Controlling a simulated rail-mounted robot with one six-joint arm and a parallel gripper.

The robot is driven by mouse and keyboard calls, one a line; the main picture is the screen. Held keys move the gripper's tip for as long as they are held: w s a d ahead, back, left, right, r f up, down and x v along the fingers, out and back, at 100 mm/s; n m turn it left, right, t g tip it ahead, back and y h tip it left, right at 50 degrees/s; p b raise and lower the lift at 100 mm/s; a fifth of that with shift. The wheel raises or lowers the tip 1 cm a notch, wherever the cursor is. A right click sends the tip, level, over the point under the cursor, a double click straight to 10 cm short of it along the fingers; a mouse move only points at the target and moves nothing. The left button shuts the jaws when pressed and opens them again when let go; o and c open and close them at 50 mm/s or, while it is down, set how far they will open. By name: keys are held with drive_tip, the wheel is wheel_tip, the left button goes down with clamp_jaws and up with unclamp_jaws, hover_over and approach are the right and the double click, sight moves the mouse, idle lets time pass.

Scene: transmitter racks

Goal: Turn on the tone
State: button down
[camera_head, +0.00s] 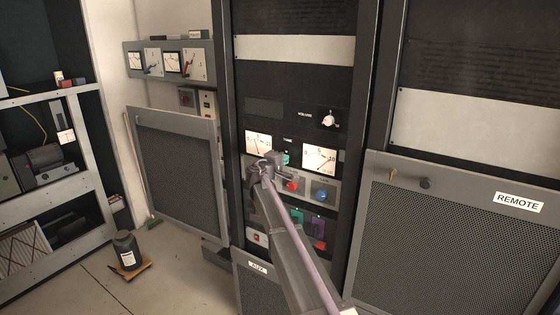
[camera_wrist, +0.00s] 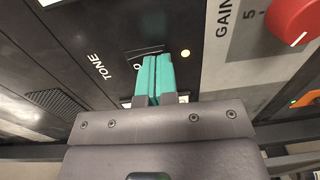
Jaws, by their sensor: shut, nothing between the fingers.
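The TONE label (camera_wrist: 99,67) is on the dark panel in the wrist view. Beside it is the tone switch (camera_wrist: 138,52), a small framed rocker with a 0 mark, partly hidden by my fingertips. My gripper (camera_wrist: 154,64) is shut and empty, its teal fingertips in front of the switch; I cannot tell whether they touch it. A small round yellowish lamp (camera_wrist: 186,53) sits just right of the switch. In the head view my gripper (camera_head: 285,159) is in front of the middle rack, between two meters, and hides the switch.
A red GAIN knob (camera_wrist: 298,18) is close on the right in the wrist view. The left meter (camera_head: 258,144) and right meter (camera_head: 320,160) flank my gripper. A blue knob (camera_head: 322,191) is below. A REMOTE-labelled mesh door (camera_head: 460,240) stands right. Floor at left is partly clear.

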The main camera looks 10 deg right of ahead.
drive_tip(key=f+b+v, duration=0.1)
drive_tip(key=f+v, duration=0.1)
drive_tip(key=v, duration=1.1)
drive_tip(key=shift+s+a, duration=0.25)
drive_tip(key=shift+a, duration=0.05)
